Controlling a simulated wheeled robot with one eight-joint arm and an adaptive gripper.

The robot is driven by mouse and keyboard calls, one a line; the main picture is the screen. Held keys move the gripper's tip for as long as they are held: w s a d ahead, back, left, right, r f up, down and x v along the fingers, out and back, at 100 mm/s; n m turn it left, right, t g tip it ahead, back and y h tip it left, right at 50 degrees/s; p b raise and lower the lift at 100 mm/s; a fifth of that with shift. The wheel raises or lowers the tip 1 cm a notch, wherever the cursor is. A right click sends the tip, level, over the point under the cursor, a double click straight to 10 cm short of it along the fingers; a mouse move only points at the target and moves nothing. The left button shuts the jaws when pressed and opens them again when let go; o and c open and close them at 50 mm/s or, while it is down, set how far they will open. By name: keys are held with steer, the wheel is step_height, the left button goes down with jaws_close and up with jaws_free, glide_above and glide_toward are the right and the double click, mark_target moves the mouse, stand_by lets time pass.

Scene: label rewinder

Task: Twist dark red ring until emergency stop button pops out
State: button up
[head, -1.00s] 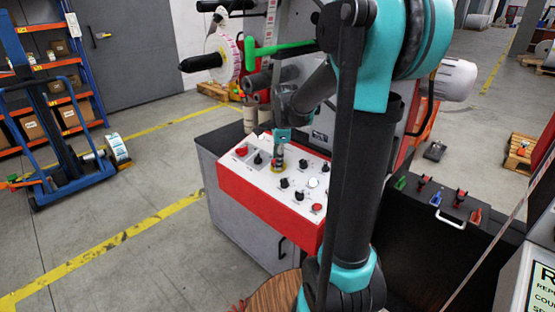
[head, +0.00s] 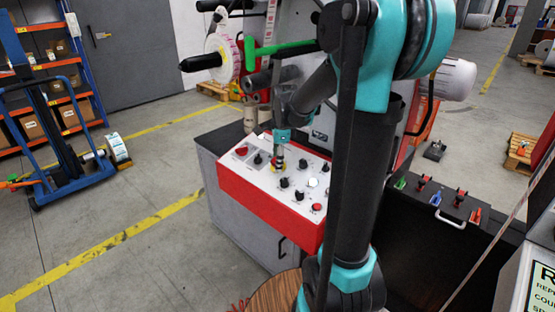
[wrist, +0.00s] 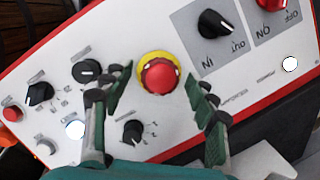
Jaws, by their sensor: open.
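The emergency stop button is a red mushroom head (wrist: 159,76) inside a yellow collar (wrist: 143,60) on the light control panel, near the middle of the wrist view. A distinct dark red ring is hard to make out; the rim of the red head looks slightly darker. My gripper (wrist: 160,100) is open, with one finger on each side of the button and apart from it in the picture. Nothing is between the fingers except the view of the button and panel. In the head view my gripper (head: 278,163) is over the panel and mostly covers the button.
The red-edged control panel (head: 253,201) carries several black knobs, including one below the button (wrist: 132,132) and one at upper right (wrist: 213,24). A red switch (wrist: 272,8) sits at the top right. A black case (head: 445,222) stands right of my arm.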

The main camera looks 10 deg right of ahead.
steer(key=shift+r, duration=0.1)
step_height(320, 180, up, 12)
steer(key=s, duration=0.2)
steer(key=shift+s+d+f, duration=0.15)
steer(key=shift+d+f, duration=0.05)
steer(key=shift+d, duration=0.1)
